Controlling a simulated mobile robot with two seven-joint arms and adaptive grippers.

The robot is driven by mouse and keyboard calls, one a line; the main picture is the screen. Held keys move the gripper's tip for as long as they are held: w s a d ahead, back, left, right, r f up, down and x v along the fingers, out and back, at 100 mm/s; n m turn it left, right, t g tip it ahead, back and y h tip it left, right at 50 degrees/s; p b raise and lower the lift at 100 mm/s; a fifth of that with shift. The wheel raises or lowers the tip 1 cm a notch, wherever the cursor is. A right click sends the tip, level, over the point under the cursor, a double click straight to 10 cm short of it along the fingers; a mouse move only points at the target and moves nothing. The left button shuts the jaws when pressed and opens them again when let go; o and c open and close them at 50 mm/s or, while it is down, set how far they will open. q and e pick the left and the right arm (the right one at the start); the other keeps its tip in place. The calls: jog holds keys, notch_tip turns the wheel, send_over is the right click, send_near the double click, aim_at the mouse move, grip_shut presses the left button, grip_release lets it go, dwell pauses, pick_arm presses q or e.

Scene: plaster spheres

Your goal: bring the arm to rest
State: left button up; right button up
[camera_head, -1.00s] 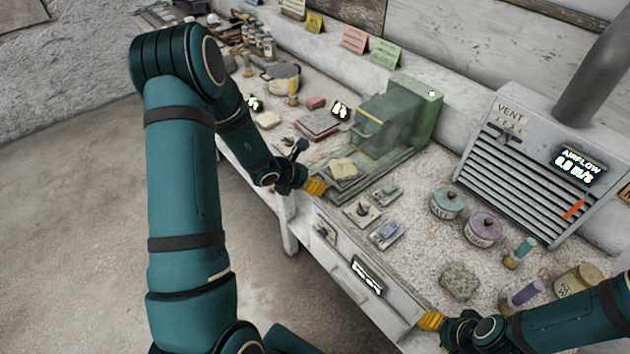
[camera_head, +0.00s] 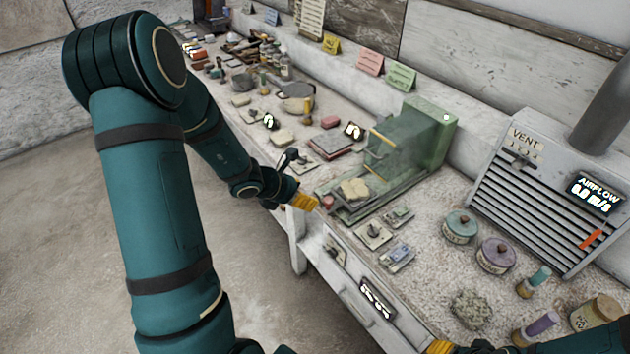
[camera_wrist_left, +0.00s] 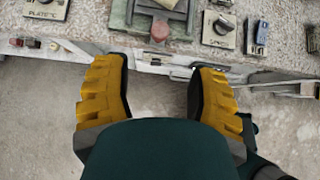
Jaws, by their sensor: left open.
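My left arm comes in from the left in the head view. Its gripper (camera_head: 303,201) has yellow fingers and hangs just off the front edge of the workbench (camera_head: 425,285), near the green machine. In the left wrist view the two yellow fingers of the left gripper (camera_wrist_left: 157,95) stand wide apart with nothing between them; the bench edge and floor show beyond. My right gripper (camera_head: 438,346) shows only as a bit of yellow at the bottom edge of the head view, so its opening cannot be judged.
A green machine (camera_head: 411,140) stands on the bench with a stone-like piece (camera_head: 354,188) on its bed. A teal-lidded jar (camera_head: 460,226), a purple-lidded jar (camera_head: 496,255) and a grey vent box (camera_head: 545,190) stand to the right. Open floor (camera_head: 60,240) lies at left.

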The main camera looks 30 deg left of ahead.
pick_arm(q)
jog(key=s+d+f+m+g+b, duration=0.1)
jog(key=s+d+f+m+g, duration=0.1)
jog(key=s+d+f+m, duration=0.2)
jog(key=s+d+f+m+g+b, duration=0.1)
jog(key=s+d+f+m, duration=0.3)
jog(key=d+f+m, duration=0.4)
jog(key=s+d+f+m+g+h+b, duration=0.1)
jog(key=s+d+f+m+g, duration=0.2)
jog(key=d+m, duration=1.1)
notch_tip(320, 180, down, 4)
jog(key=s+m, duration=0.1)
jog(key=m, duration=0.3)
jog(key=shift+d+r+g, duration=0.15)
jog(key=shift+r+g, duration=0.1)
jog(key=shift+g, duration=0.05)
